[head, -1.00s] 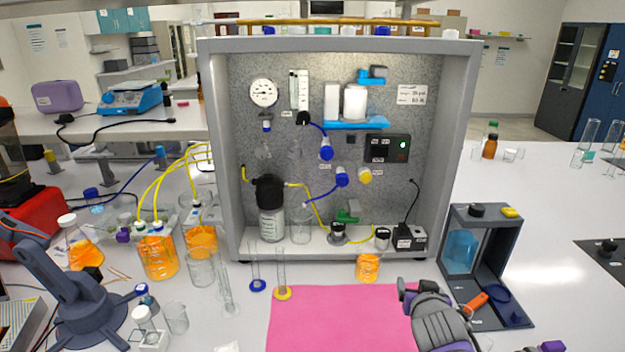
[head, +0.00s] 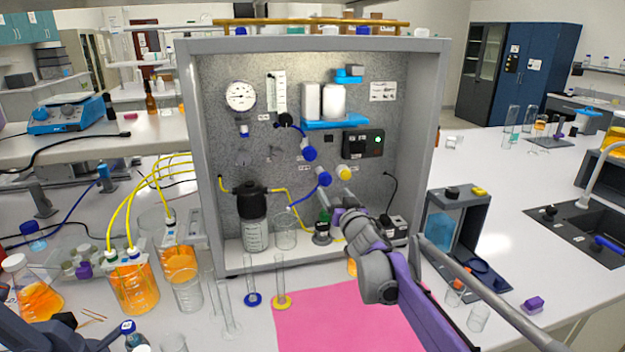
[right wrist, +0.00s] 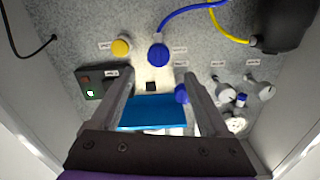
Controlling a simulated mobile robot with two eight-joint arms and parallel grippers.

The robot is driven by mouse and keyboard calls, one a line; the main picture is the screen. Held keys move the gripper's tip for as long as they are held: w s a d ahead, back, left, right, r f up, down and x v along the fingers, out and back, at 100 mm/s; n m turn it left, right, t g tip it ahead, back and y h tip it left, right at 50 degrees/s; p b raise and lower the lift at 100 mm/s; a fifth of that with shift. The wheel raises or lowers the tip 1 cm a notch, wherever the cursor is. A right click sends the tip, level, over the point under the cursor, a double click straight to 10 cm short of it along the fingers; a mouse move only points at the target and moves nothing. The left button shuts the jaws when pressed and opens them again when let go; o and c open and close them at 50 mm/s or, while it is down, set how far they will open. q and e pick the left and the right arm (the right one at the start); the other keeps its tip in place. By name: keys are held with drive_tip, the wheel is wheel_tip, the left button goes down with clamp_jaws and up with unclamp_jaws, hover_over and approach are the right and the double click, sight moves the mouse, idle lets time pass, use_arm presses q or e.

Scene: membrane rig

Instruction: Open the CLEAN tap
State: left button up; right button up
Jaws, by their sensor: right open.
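The grey rig panel holds a yellow knob (head: 344,172), a blue knob (head: 324,178) left of it and another blue knob (head: 309,153) higher up. Their labels are too small to read, so I cannot tell which is the CLEAN tap. The right wrist view, which looks upside down, shows the yellow knob (right wrist: 121,47) and two blue knobs, one (right wrist: 158,54) beside it and one (right wrist: 181,93) between the fingers. My right gripper (head: 343,200) is open and empty, in front of the panel below the yellow knob. Its fingers (right wrist: 158,80) touch no knob that I can see. My left gripper is not in view.
The rig's grey frame (head: 427,120) walls in the panel. A black-capped bottle (head: 254,225) and a beaker (head: 285,233) stand on its floor. A blue shelf (head: 336,122) juts out above. A dark stand (head: 478,210) is to the right. The pink mat (head: 320,325) lies in front.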

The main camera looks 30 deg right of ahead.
sight(327, 181)
drive_tip(key=p+x, duration=0.2)
drive_tip(key=x, duration=0.8)
drive_tip(key=shift+w+d, duration=0.15)
drive_tip(key=shift+d, duration=0.1)
clamp_jaws()
